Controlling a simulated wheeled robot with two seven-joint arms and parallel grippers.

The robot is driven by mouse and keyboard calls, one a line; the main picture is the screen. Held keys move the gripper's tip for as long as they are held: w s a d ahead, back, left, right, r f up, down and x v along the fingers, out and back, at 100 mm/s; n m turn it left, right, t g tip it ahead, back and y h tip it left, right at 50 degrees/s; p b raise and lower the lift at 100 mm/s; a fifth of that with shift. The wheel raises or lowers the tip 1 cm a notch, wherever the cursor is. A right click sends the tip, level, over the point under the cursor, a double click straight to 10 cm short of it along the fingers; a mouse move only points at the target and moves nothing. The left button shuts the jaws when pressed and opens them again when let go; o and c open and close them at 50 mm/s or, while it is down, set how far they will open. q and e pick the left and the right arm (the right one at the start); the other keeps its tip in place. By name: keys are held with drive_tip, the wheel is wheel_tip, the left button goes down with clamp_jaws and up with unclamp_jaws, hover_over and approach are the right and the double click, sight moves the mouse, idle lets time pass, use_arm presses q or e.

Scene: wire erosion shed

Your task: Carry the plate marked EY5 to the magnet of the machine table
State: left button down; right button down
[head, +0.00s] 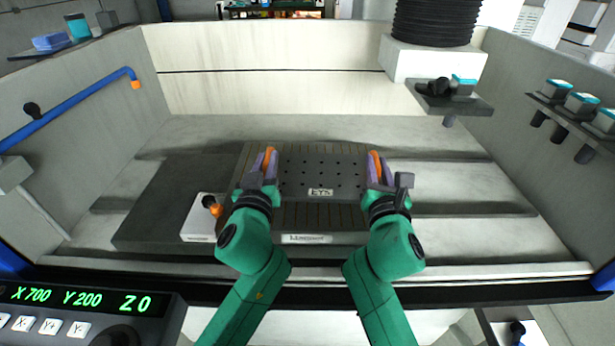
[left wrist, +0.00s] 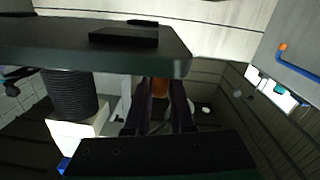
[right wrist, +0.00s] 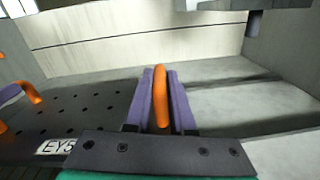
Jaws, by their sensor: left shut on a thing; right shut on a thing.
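The dark plate marked EY5 (head: 320,168) has rows of holes, a white label at its front edge and an orange handle at each side. The label also shows in the right wrist view, on the plate (right wrist: 85,112). My left gripper (head: 264,165) is shut on the left handle; my right gripper (head: 380,167) is shut on the right handle (right wrist: 161,92). The plate appears level over the magnet (head: 300,220), a slotted brownish block with a white label at its front. I cannot tell whether plate and magnet touch. The left wrist view is dark around the fingers (left wrist: 160,105).
A white box (head: 197,222) with an orange-and-black knob stands left of the magnet. A blue pipe (head: 75,98) runs along the left wall. A black ribbed column (head: 434,22) stands at the back right, with a small shelf (head: 458,104) below. Bare grey floor lies right of the magnet.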

use_arm(q)
drive_tip(key=shift+d+r, duration=0.1)
drive_tip(key=shift+d, duration=0.1)
use_arm(e)
drive_tip(key=shift+a+r, duration=0.1)
drive_tip(key=shift+a, duration=0.15)
